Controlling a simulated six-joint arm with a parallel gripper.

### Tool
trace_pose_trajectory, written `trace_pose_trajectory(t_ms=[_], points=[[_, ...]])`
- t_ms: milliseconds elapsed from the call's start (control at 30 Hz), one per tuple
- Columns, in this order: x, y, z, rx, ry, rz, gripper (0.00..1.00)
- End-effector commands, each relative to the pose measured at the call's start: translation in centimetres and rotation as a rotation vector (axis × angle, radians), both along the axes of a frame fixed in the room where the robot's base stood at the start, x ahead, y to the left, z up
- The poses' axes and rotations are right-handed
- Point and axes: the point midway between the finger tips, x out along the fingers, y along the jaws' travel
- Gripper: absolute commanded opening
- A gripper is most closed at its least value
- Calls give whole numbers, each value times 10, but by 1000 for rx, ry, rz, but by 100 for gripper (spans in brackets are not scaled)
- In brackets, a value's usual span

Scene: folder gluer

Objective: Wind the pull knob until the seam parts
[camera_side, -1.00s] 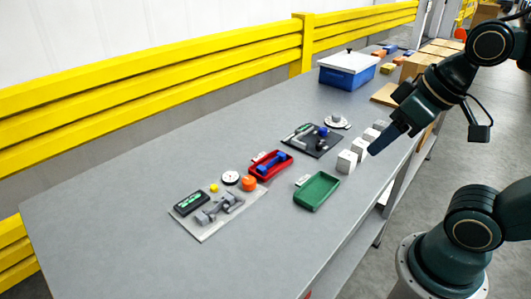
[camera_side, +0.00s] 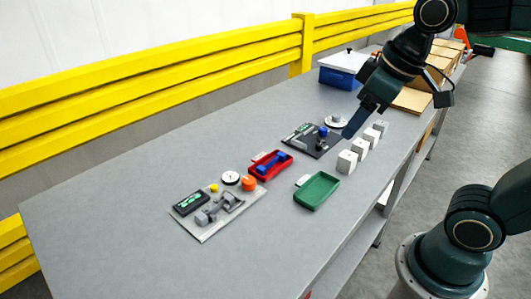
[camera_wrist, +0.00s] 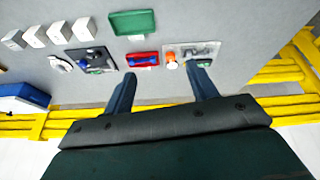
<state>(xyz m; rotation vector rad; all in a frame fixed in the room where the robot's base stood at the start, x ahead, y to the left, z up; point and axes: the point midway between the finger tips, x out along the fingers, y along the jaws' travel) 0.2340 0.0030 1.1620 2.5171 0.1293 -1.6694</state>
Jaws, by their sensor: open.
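A grey plate (camera_side: 207,234) at the front left of the bench carries a dark box with a green display (camera_side: 191,203), a grey clamp-like fixture (camera_side: 213,212) and a small yellow button (camera_side: 214,188). An orange knob (camera_side: 249,184) and a white dial (camera_side: 230,178) are at its back edge. A dark plate (camera_side: 318,149) further back carries a blue knob (camera_side: 323,131). I cannot tell which knob is the pull knob, and no seam is distinguishable. My gripper (camera_side: 350,131) is open and empty, above the bench by the dark plate. The wrist view shows its two spread fingers (camera_wrist: 164,76) and the orange knob (camera_wrist: 171,64) beyond them.
Several white blocks (camera_side: 347,162) line the right edge. A blue bin (camera_side: 340,78) stands behind, and a yellow rail (camera_side: 150,75) runs along the back. The front bench is clear.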

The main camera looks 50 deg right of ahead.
Motion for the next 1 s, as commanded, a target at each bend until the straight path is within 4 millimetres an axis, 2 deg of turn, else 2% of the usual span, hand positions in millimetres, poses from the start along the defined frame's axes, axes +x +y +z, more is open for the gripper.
trace_pose_trajectory(t_ms=[233,467,733,1000], points=[[51,4,1,-39,78,112,57],[98,9,-7,-70,144,217,57],[153,16,-30,-98,221,343,57],[204,24,-66,-118,297,470,57]])
